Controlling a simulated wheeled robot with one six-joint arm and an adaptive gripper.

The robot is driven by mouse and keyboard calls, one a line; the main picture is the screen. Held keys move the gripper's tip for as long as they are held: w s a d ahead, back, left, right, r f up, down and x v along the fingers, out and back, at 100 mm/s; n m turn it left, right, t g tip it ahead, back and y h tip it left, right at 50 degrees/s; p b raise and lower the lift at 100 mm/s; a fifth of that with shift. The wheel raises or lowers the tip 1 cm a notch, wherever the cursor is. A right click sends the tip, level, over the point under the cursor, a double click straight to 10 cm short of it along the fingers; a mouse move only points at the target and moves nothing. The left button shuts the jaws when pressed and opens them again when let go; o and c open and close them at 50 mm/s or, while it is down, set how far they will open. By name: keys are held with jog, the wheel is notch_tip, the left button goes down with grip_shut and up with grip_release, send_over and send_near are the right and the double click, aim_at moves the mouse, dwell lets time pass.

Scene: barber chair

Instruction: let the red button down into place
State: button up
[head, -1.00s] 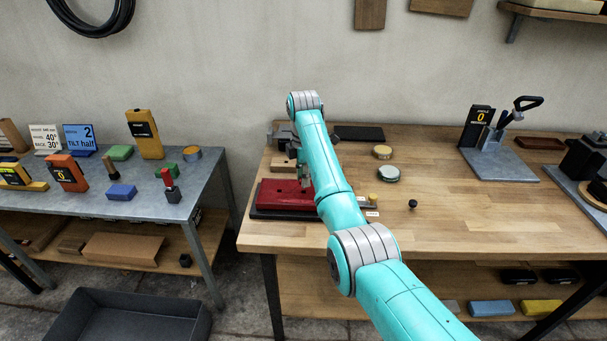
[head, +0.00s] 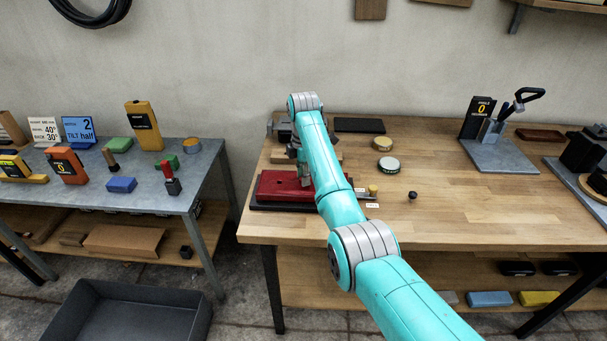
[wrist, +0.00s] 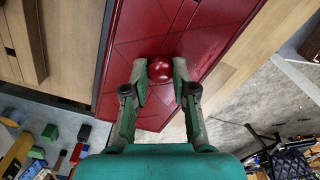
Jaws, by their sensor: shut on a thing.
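The red button (wrist: 159,69) is a small shiny red dome between my fingertips in the wrist view. My gripper (wrist: 161,77) is shut on it, one finger on each side. Behind it lies the dark red upholstered panel (wrist: 185,40) with thin crossing seams; I cannot tell whether the button touches it. In the head view the red panel (head: 275,186) lies flat on a dark base at the left end of the wooden bench. My arm hides the gripper's tips and the button there.
A yellow-topped peg (head: 373,190) and a small black knob (head: 412,195) stand right of my arm. Two round tins, one being the white-lidded tin (head: 389,164), sit further back. A metal vise-like block (head: 280,128) is behind the panel. The bench's middle right is clear.

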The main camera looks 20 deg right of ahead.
jog(key=o, duration=0.9)
jog(key=shift+r, duration=3.7)
